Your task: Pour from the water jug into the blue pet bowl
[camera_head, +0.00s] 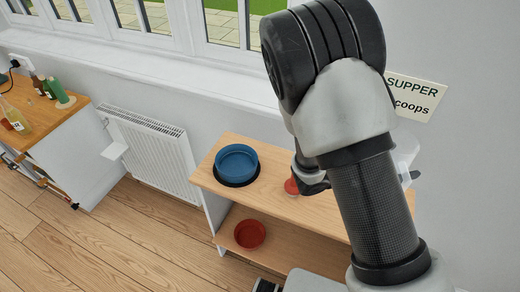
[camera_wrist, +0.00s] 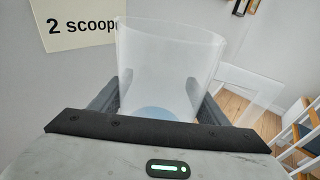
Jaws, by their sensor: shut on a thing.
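In the wrist view my gripper (camera_wrist: 158,104) has its dark fingers on both sides of a clear, open-topped water jug (camera_wrist: 165,62) and is shut on it. Pale blue water shows low inside the jug. In the head view my arm hides most of the gripper and jug; a pale translucent edge shows right of the arm. The blue pet bowl (camera_head: 237,162) sits on a dark round mat at the left end of the wooden shelf top (camera_head: 268,158), left of my arm. I see no water in it.
A red bowl (camera_head: 250,234) stands on the lower shelf. A small red thing (camera_head: 291,187) is partly hidden by my arm. A white radiator (camera_head: 150,155) is left of the shelf. A wooden counter (camera_head: 38,118) with bottles stands far left. A sign (camera_head: 413,97) hangs behind my arm.

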